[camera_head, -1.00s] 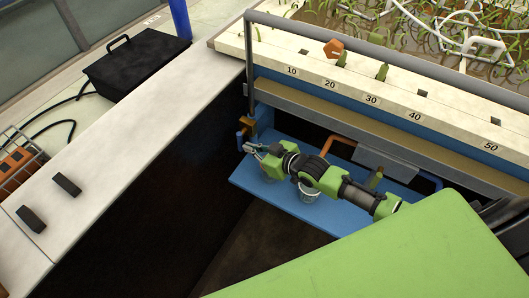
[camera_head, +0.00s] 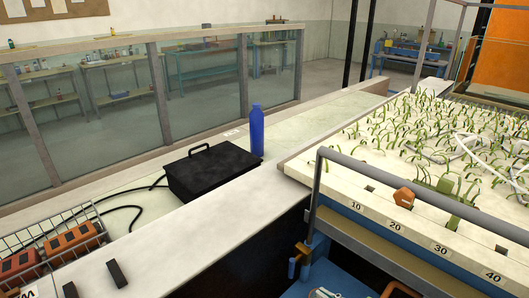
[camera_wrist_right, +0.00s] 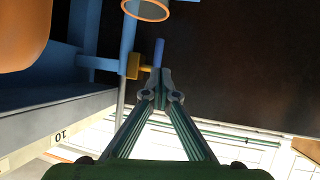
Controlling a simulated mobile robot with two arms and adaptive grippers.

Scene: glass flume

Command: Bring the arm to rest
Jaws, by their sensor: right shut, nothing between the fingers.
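A blue-handled fitting with a brass-coloured body (camera_head: 298,262) is close by. In the wrist view the brass-coloured part (camera_wrist_right: 134,66) and a blue rod appear just beyond the fingertips; I cannot tell whether they touch. The rest of my right arm is out of the head view. My left gripper is in neither view.
The numbered flume rim (camera_head: 420,232) and grey rail (camera_head: 400,180) stand above the gripper. A blue shelf (camera_head: 335,276) lies below. A pale ledge carries a black case (camera_head: 212,172), a blue bottle (camera_head: 257,130) and a wire basket (camera_head: 60,243).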

